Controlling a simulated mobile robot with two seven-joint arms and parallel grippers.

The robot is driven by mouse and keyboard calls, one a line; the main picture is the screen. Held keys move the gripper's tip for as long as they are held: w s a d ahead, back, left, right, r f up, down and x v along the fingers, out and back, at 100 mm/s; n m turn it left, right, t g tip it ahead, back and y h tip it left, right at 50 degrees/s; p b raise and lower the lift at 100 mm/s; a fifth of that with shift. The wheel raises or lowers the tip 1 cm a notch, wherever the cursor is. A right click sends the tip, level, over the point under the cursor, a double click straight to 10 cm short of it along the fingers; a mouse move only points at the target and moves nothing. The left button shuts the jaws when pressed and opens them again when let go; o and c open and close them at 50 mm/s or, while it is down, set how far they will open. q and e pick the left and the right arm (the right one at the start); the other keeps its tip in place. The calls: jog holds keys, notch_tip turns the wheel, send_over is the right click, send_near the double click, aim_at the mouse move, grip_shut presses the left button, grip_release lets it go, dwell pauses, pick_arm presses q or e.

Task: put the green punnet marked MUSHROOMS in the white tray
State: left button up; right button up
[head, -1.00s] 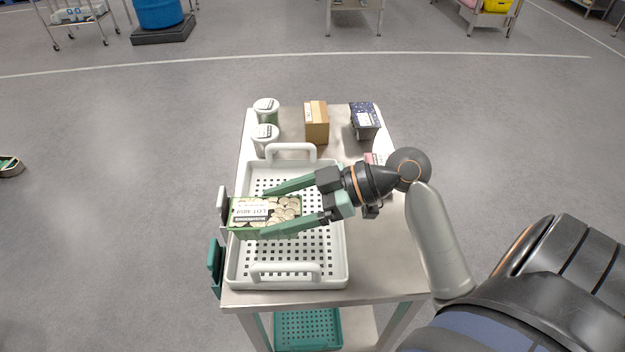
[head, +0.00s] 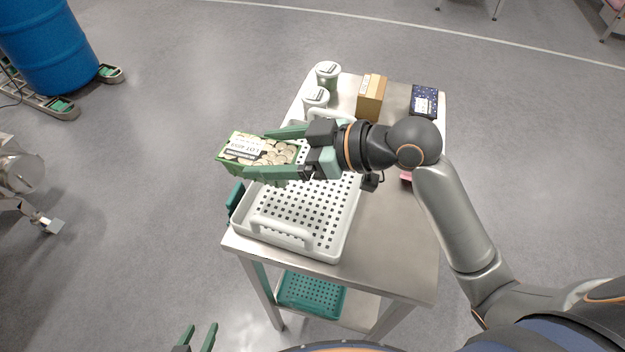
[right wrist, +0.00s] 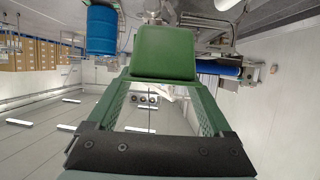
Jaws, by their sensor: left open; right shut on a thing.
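The green punnet (head: 258,149) is full of pale mushrooms and has a white label on top; the word MUSHROOMS is not readable. My right gripper (head: 268,153) is shut on it, one finger along each long side. The punnet is held above the far-left part of the white tray (head: 300,236), its left end beyond the tray's edge. In the right wrist view, the punnet's green underside or end (right wrist: 165,52) shows between the fingers. The visible tray floor is empty. My left gripper (head: 200,338) is open and empty at the bottom edge, away from the table.
Two lidded tubs (head: 327,75), a cardboard box (head: 371,97) and a dark blue speckled box (head: 424,101) stand at the table's back. A pink thing (head: 405,177) is mostly hidden by my right arm. A teal crate (head: 312,294) is on the lower shelf.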

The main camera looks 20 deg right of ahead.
aim_at(312, 209)
jog(key=a+r, duration=0.2)
jog(key=a, duration=0.6)
jog(key=d+f, duration=0.1)
jog(key=d, duration=0.2)
jog(key=d+f, duration=0.2)
jog(key=s+d+f, duration=0.1)
jog(key=d, duration=0.2)
jog(key=shift+s+d+f, duration=0.1)
jog(key=shift+d+f, duration=0.05)
jog(key=shift+d, duration=0.15)
jog(key=d+f+b, duration=0.1)
jog(key=d+f, duration=0.3)
jog(key=f, duration=0.1)
jog(key=shift+d+b, duration=0.25)
jog(key=shift+b, duration=0.1)
jog(key=f, duration=0.3)
jog(key=shift+s+d, duration=0.1)
jog(key=shift+d, duration=0.3)
jog(key=shift+f, duration=0.4)
jog(key=shift+f, duration=0.1)
jog(key=o, duration=1.2)
jog(key=shift+f+b, duration=0.1)
jog(key=shift+b, duration=0.25)
jog(key=shift+o, duration=1.2)
